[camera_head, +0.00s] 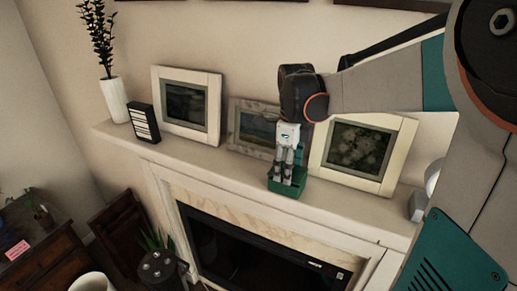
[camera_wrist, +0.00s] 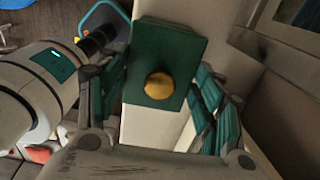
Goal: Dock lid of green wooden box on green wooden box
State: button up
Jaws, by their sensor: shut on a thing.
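The lid of the green wooden box (camera_wrist: 168,48) is a dark green rectangle with a round gold knob, between my fingers in the wrist view. My gripper (camera_wrist: 160,98) is shut on it, one finger at each side. In the head view my gripper (camera_head: 283,180) points down at the mantel's front edge, with a green wooden block shape (camera_head: 286,190) at its fingertips. I take this to be the green wooden box with the lid at its top. The fingers cover part of it, and I cannot tell whether lid and box touch or are lined up.
The white mantel shelf (camera_head: 222,160) is narrow. Framed pictures lean at the back: left (camera_head: 188,104), middle (camera_head: 254,128) and right (camera_head: 361,151), close to my gripper. A black-and-white box (camera_head: 144,122) and a white vase (camera_head: 114,100) stand at the left end. The fireplace (camera_head: 235,240) is below.

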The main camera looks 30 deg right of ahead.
jog(key=shift+f, duration=0.2)
jog(key=shift+f+b, duration=0.3)
jog(key=o, duration=1.1)
jog(key=shift+c, duration=0.2)
jog(key=shift+r, duration=0.1)
jog(key=shift+r+p, duration=0.4)
jog(key=shift+r, duration=0.05)
notch_tip(320, 180, up, 12)
jog(key=shift+f+b, duration=0.15)
jog(key=shift+b, duration=0.3)
jog(key=shift+s+a, duration=0.1)
